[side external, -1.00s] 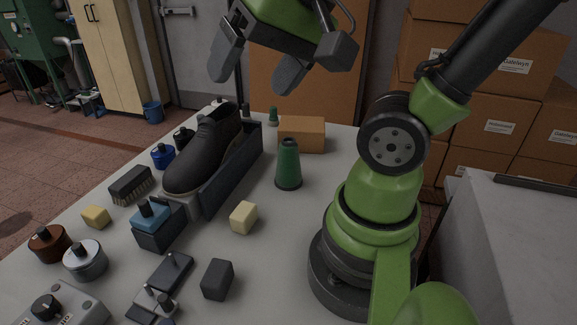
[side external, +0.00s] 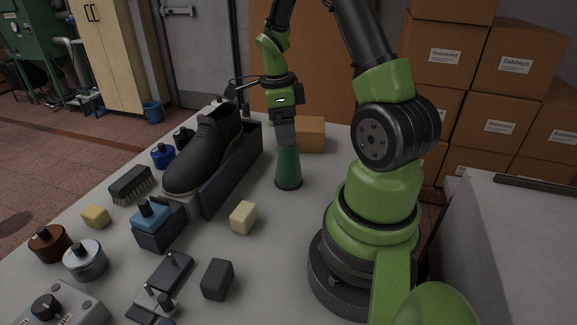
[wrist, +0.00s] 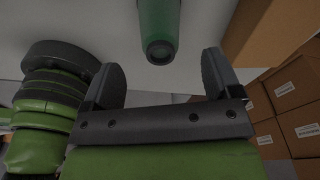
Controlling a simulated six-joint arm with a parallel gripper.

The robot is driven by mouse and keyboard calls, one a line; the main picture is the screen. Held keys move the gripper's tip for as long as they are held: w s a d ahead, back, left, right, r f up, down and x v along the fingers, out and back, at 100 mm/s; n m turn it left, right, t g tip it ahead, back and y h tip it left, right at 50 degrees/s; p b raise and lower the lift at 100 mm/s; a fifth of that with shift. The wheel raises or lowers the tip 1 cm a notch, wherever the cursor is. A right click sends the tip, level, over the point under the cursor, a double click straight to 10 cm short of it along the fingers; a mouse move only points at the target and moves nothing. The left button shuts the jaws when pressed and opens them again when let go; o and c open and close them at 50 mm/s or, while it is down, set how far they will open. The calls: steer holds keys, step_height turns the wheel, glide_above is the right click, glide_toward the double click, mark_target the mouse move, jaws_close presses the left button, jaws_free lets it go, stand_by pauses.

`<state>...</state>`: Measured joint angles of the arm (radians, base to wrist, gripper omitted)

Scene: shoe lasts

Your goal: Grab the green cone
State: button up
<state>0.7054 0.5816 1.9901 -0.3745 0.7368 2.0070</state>
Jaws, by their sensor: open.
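The green cone (side external: 288,168) stands upright on the table, to the right of the shoe. In the side external view my gripper (side external: 285,143) points down at the cone's top and hides its tip. In the wrist view the cone (wrist: 159,22) shows at the top centre, its narrow dark end facing the camera. There my gripper (wrist: 162,72) has its two fingers spread wide, with the cone's end between and just beyond them in the picture. The gripper is open and holds nothing. Whether a finger touches the cone cannot be told.
A black shoe (side external: 204,153) sits in a dark holder left of the cone. A cardboard box (side external: 312,134) stands close behind the cone. A pale yellow block (side external: 243,217) and a dark block (side external: 217,279) lie nearer the front. Table around the cone's front is clear.

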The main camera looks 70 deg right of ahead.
mark_target(289, 151)
steer(key=f, duration=0.4)
steer(key=s+f, duration=0.1)
steer(key=f, duration=0.2)
steer(key=shift+d, duration=0.2)
steer(key=c, duration=1.1)
steer(key=shift+r, duration=0.15)
